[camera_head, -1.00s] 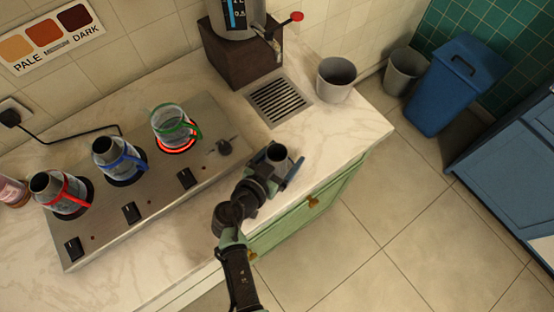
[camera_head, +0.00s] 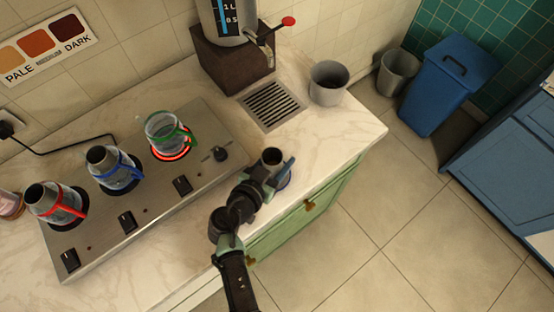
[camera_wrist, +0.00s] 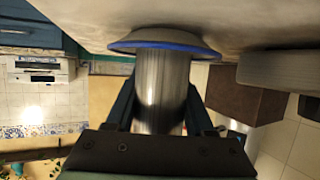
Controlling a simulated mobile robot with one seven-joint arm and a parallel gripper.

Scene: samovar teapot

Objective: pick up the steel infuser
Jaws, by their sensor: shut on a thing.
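The steel infuser (camera_wrist: 162,88) is a shiny metal cylinder with a wide, blue-edged flange, seen in the wrist view. In the head view its dark open top (camera_head: 272,157) shows near the counter's front edge, right of the hot plate. A bit of the blue rim shows below it. My gripper (camera_head: 273,172) is shut on the cylinder, with one finger on each side; it also shows in the wrist view (camera_wrist: 161,105). The infuser looks about upright. I cannot tell whether its flange touches the counter.
A steel hot plate (camera_head: 110,235) holds jugs with red (camera_head: 55,203), blue (camera_head: 112,168) and green (camera_head: 168,133) bands; a ring glows under the green one. A drain grate (camera_head: 270,104), a grey cup (camera_head: 328,82) and the samovar (camera_head: 232,60) stand behind. A blue bin (camera_head: 448,85) stands on the floor.

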